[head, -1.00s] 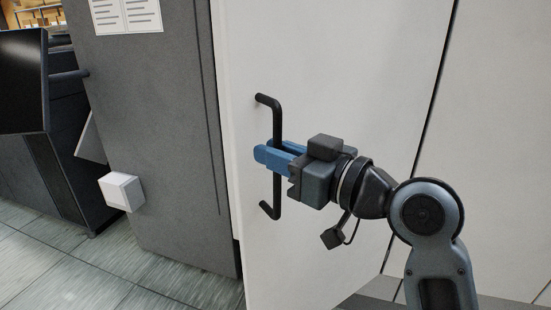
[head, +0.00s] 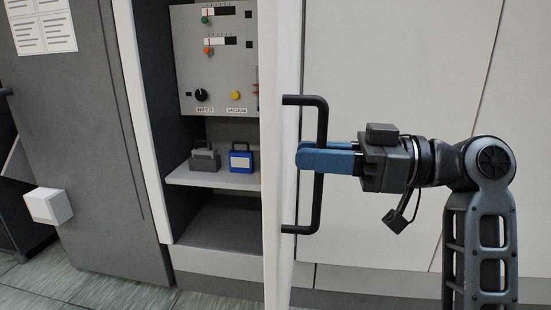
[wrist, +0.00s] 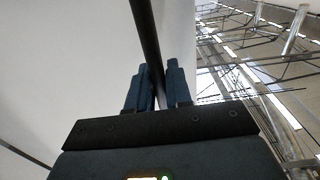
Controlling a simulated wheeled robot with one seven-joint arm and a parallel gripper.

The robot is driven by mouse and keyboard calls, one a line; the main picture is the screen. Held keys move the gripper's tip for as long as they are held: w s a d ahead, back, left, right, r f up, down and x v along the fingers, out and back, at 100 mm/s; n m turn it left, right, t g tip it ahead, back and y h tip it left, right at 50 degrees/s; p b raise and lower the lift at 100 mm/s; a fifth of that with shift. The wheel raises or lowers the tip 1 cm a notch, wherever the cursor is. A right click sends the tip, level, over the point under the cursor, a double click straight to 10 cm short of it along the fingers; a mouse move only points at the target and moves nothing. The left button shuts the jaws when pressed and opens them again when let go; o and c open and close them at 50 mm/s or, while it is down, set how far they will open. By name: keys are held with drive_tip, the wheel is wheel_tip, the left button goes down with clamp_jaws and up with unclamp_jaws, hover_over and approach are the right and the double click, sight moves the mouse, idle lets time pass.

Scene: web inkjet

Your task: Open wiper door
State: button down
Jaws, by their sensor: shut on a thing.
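The wiper door (head: 283,200) is white and stands swung open in the head view, seen nearly edge-on. Its black bar handle (head: 318,210) is upright on the door's outer face. My gripper (head: 308,157) is shut on the handle near its middle, with blue fingers. In the wrist view the dark handle bar (wrist: 146,35) runs between the two fingers of my gripper (wrist: 160,82). Behind the door is an open compartment with a grey control panel (head: 215,75) marked WIPER and VACUUM.
A shelf (head: 215,179) in the compartment holds a grey case (head: 205,161) and a blue case (head: 241,160). A dark grey cabinet (head: 85,160) with a white box (head: 48,206) stands to the left. White panels (head: 400,60) close off the right.

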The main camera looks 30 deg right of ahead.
drive_tip(key=shift+v, duration=1.9)
drive_tip(key=shift+w+d+f, duration=0.1)
drive_tip(key=shift+w, duration=0.05)
drive_tip(key=c, duration=1.2)
unclamp_jaws()
drive_tip(key=shift+d, duration=0.1)
drive_tip(key=v, duration=0.7)
drive_tip(key=shift+s+d+b, duration=0.2)
drive_tip(key=shift+d+b, duration=0.05)
drive_tip(key=shift+b, duration=0.1)
drive_tip(key=shift+d, duration=0.1)
